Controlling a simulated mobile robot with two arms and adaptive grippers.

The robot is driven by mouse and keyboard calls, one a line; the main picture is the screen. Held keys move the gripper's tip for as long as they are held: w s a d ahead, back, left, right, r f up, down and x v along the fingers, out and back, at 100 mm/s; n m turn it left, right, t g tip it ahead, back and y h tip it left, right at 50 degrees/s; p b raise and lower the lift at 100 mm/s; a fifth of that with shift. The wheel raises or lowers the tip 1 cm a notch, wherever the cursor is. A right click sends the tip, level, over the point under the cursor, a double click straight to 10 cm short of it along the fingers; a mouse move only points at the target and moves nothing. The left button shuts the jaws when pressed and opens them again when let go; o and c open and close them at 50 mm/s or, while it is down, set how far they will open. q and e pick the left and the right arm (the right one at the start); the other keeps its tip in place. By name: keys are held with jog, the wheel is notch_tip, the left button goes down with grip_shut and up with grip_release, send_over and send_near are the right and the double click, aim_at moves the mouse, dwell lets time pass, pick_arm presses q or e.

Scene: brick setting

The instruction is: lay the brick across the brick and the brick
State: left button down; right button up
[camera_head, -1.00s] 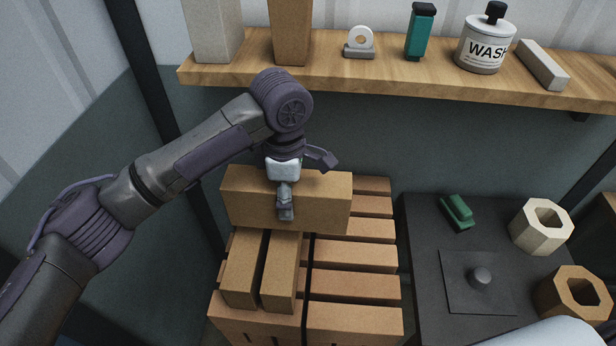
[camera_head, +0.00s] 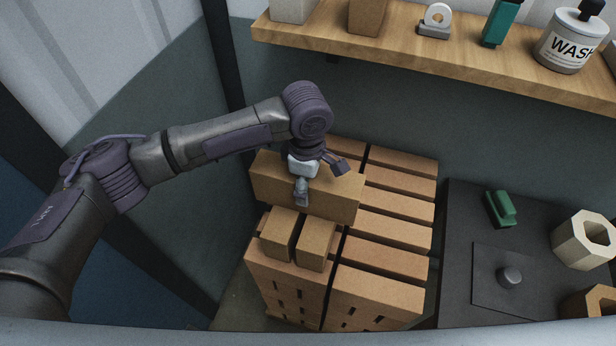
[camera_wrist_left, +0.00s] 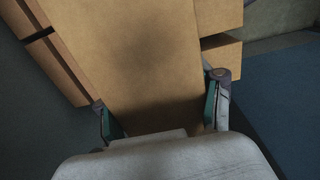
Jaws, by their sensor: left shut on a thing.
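My left gripper (camera_head: 302,182) is shut on a long tan brick (camera_head: 270,187), its fingers on the two long faces. In the left wrist view the held brick (camera_wrist_left: 140,60) fills the space between the fingers (camera_wrist_left: 160,120). Two tan bricks stand side by side with a narrow gap, the left one (camera_head: 279,236) and the right one (camera_head: 316,247), on top of the brick stack. The held brick is just behind them in the head view; whether it touches anything below is hidden. My right gripper does not show.
The stack of orange bricks (camera_head: 380,285) has slots between its rows. A dark table (camera_head: 470,225) at the right holds a green clamp-like object (camera_head: 499,209), a plate with a knob (camera_head: 509,276) and hexagonal rings (camera_head: 585,240). A wooden shelf (camera_head: 400,58) with several items runs behind.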

pick_arm(q)
jog(key=shift+c, duration=0.9)
grip_release()
jog(key=shift+f, duration=0.4)
jog(key=shift+r, duration=0.2)
notch_tip(320, 180, up, 11)
jog(key=shift+f+b, duration=0.1)
jog(key=shift+b, duration=0.95)
jog(key=shift+r, duration=0.6)
jog(key=shift+f, duration=0.1)
